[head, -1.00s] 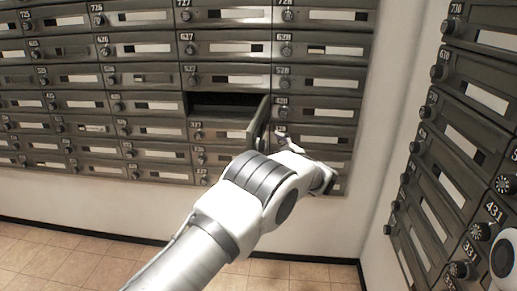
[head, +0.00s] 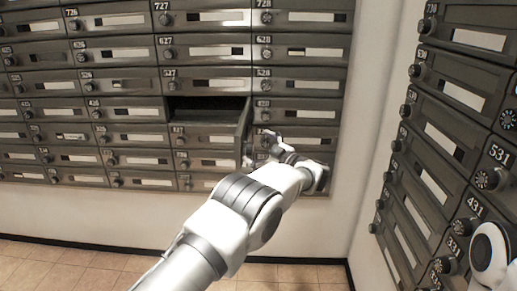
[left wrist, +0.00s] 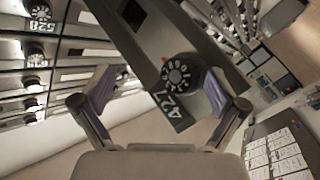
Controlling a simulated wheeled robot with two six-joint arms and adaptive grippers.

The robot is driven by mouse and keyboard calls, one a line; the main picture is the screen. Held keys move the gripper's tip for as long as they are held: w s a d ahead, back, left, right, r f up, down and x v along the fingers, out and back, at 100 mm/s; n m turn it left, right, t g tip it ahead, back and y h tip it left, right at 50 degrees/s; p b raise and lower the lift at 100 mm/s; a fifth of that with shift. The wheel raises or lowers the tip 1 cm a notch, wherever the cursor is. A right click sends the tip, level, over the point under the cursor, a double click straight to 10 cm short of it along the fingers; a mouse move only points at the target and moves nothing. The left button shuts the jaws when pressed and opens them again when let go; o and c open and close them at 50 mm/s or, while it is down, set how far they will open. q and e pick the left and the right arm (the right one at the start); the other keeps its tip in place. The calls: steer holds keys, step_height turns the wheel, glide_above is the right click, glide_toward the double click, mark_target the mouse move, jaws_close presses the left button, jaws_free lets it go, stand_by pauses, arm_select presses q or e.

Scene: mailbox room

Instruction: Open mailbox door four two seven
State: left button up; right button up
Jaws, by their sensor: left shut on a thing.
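Mailbox door 427 (head: 244,130) stands swung out from its dark open compartment (head: 205,107), hinged on the right side and seen nearly edge-on in the head view. In the left wrist view the dark door (left wrist: 158,40) slants between the fingers, with its 427 label and round dial knob (left wrist: 180,73) facing the camera. My left gripper (head: 268,147) is at the door's outer side, and in the left wrist view its fingers (left wrist: 155,92) are on either side of the door, shut on it. The exact contact is unclear. My right gripper is not in view.
Rows of closed mailboxes (head: 205,52) surround the open compartment. A second mailbox bank (head: 450,125) stands close on the right wall. White wall (head: 200,210) and clear tiled floor (head: 90,265) lie below the boxes.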

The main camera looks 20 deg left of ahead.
arm_select(q)
steer(key=shift+s+d, duration=0.1)
step_height(320, 180, up, 10)
stand_by(0.5)
